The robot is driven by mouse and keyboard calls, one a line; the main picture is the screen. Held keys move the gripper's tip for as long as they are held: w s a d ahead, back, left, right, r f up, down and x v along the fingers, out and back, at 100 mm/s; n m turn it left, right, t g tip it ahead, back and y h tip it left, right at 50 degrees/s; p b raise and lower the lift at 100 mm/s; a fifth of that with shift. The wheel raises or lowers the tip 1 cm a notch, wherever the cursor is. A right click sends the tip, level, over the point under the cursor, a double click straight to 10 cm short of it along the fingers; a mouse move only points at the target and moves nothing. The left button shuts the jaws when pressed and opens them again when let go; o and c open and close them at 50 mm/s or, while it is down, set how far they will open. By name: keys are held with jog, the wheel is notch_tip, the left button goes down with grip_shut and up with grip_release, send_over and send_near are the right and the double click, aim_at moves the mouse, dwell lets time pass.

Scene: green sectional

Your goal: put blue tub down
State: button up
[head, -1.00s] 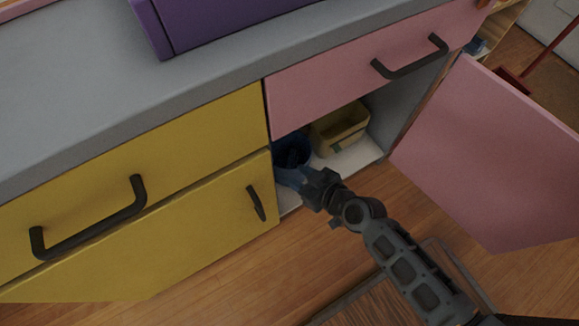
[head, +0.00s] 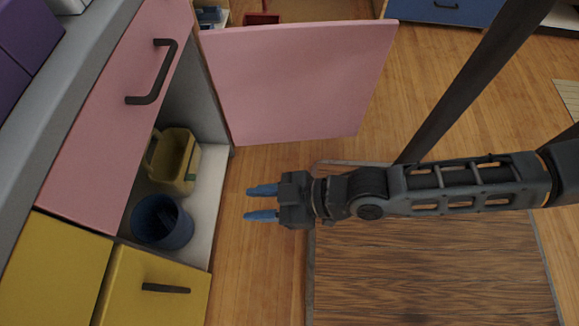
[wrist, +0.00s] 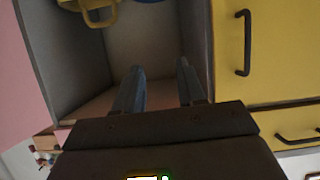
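The blue tub (head: 163,222) stands upright on the pale floor of the open lower cabinet (head: 208,215), near its front and close to the yellow drawers. My gripper (head: 262,203) is outside the cabinet, to the right of the tub in the head view and apart from it. Its two blue fingers are spread with nothing between them. In the wrist view, the fingers (wrist: 160,88) are also apart and empty, pointing toward the cabinet. Only an edge of the tub (wrist: 148,1) shows at the top of the wrist view.
A yellow container (head: 176,162) stands behind the tub, near the cabinet's far side. The pink cabinet door (head: 300,85) hangs wide open. Yellow drawer fronts (head: 150,290) are on the near side. A brown mat (head: 430,265) lies on the wood floor under my arm.

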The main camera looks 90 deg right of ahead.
jog(key=s+r, duration=0.3)
jog(key=r, duration=0.5)
jog(key=s+r+t, duration=0.1)
jog(key=s+r, duration=0.3)
jog(key=r, duration=0.4)
jog(key=shift+a+m+t, duration=0.3)
jog(key=shift+a, duration=0.15)
jog(key=shift+o, duration=0.3)
jog(key=shift+s, duration=0.15)
